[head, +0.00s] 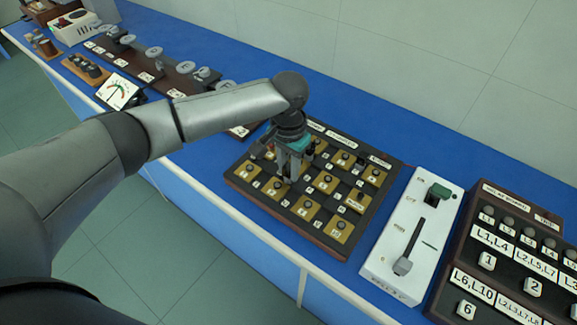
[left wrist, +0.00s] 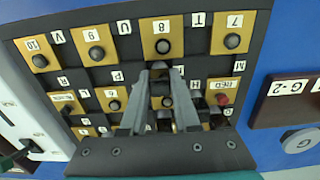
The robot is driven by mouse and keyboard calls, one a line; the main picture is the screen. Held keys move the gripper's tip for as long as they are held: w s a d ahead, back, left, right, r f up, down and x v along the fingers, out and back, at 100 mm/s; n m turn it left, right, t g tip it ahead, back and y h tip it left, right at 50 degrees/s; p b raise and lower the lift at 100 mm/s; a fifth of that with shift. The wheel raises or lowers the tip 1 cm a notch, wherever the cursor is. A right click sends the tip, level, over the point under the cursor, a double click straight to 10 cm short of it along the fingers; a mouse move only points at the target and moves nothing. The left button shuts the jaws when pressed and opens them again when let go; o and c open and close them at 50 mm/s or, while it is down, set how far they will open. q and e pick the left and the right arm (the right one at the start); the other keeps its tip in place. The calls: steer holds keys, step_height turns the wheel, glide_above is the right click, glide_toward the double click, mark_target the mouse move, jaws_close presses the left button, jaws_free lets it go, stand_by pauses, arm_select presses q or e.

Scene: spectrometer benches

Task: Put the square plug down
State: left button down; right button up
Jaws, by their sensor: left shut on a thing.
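My left gripper (head: 282,176) points down over the dark plug board (head: 262,205) with its brass plates and round black knobs. The left wrist view shows its two grey fingers (left wrist: 163,72) close together over the middle of the board, between lettered labels. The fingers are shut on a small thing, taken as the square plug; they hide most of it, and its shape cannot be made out. I cannot tell whether it touches the board. My right gripper is in neither view.
A white box (head: 385,262) with a lever and a green block stands right of the board. A dark button panel (head: 490,268) is beyond it. Dark strips with round discs (head: 178,78) lie to the left. Blue bench surface (head: 345,108) is clear behind the board.

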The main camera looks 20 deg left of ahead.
mark_target(289, 166)
arm_select(q)
steer(key=c, duration=0.7)
jaws_free()
steer(key=shift+o, duration=0.2)
step_height(289, 166, up, 12)
steer(key=p, duration=0.2)
steer(key=shift+r, duration=0.15)
